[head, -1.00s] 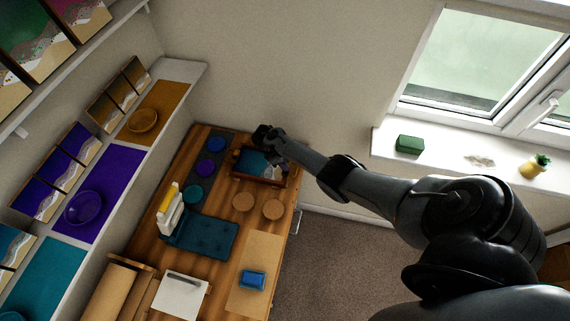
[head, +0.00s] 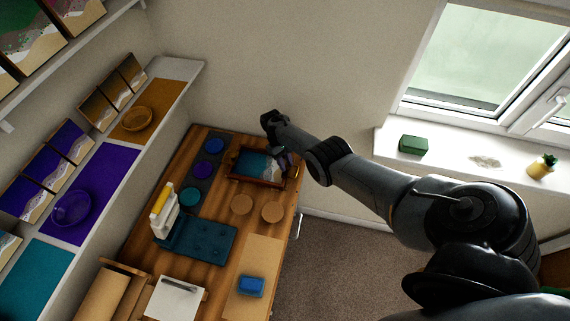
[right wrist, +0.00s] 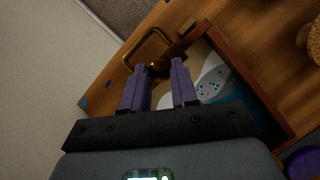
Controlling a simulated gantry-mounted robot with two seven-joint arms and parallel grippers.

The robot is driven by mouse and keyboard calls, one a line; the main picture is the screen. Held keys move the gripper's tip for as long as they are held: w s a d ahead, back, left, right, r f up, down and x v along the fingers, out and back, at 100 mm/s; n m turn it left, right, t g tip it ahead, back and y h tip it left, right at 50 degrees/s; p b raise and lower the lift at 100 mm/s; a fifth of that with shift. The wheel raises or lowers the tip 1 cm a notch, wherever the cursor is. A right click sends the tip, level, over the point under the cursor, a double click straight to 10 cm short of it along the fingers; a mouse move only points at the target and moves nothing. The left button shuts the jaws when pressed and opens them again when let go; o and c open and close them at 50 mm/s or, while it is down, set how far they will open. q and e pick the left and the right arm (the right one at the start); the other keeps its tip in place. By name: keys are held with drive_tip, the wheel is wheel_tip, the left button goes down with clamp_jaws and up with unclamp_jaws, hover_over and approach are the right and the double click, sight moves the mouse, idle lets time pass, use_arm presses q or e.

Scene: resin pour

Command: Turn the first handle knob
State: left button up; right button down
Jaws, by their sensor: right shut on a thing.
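A wooden-framed tray (head: 234,178) with a teal and white resin picture lies at the far end of the wooden table. In the right wrist view its brown frame (right wrist: 246,78) runs along the right. A brass handle (right wrist: 130,50) stands at the tray's end, with a small round brass knob (right wrist: 156,70) at its base. My right gripper (right wrist: 160,72) reaches down at the tray's right end, its two purple fingers on either side of the knob and shut on it. The fingertips partly hide the knob. It also shows in the head view (head: 284,160). My left gripper is out of view.
Blue, purple and teal discs lie on a dark mat (head: 199,182) left of the tray. A teal mould (head: 205,240) and a blue block (head: 251,285) are nearer. The wall (head: 240,70) is close behind.

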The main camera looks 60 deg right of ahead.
drive_tip(key=m+y, duration=0.1)
drive_tip(key=m, duration=0.2)
drive_tip(key=shift+d+t, duration=0.1)
drive_tip(key=shift+t, duration=0.3)
drive_tip(key=m, duration=0.2)
drive_tip(key=shift+s+d+m+t+y, duration=0.1)
drive_tip(key=shift+s+m+t+y, duration=0.05)
drive_tip(key=shift+m+t+y, duration=0.2)
drive_tip(key=m+t+p, duration=0.1)
drive_tip(key=m, duration=0.1)
drive_tip(key=m+y+p, duration=0.1)
drive_tip(key=m, duration=0.2)
drive_tip(key=shift+s+t, duration=0.15)
drive_tip(key=shift+t, duration=0.2)
drive_tip(key=shift+d+m+p, duration=0.1)
drive_tip(key=shift+m+p, duration=0.2)
drive_tip(key=shift+m, duration=0.45)
drive_tip(key=shift+s+m+t, duration=0.1)
drive_tip(key=shift+m+t, duration=0.2)
drive_tip(key=c, duration=0.8)
unclamp_jaws()
drive_tip(key=shift+c, duration=0.2)
